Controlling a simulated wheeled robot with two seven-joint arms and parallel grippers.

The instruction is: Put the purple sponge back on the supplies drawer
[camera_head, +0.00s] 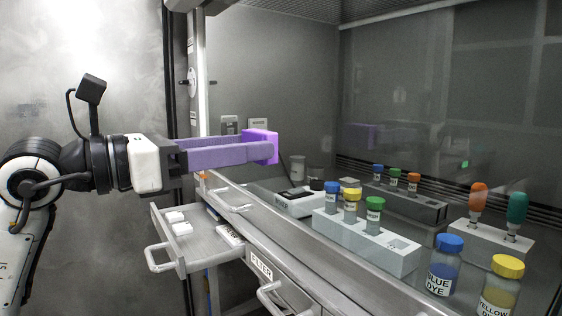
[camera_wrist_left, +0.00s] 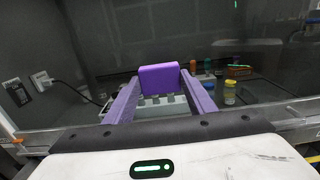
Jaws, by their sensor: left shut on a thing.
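The purple sponge (camera_head: 262,146) is a bright purple block at the tips of my left gripper (camera_head: 258,153). The gripper's long fingers are a duller purple and are shut on the sponge. In the left wrist view the sponge (camera_wrist_left: 160,77) sits between the two fingertips (camera_wrist_left: 161,80). The gripper holds it in the air, above and behind an open drawer (camera_head: 200,247) at the lower left of the head view. This drawer holds some small white items (camera_head: 178,223). Whether it is the supplies drawer cannot be read. My right gripper is not in view.
A bench with a raised metal edge (camera_head: 300,255) runs to the lower right. On it stand a white rack (camera_head: 375,252) with capped vials, a blue dye bottle (camera_head: 446,268) and a yellow dye bottle (camera_head: 502,290). A drawer labelled FILTER (camera_head: 261,265) is beside the open drawer.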

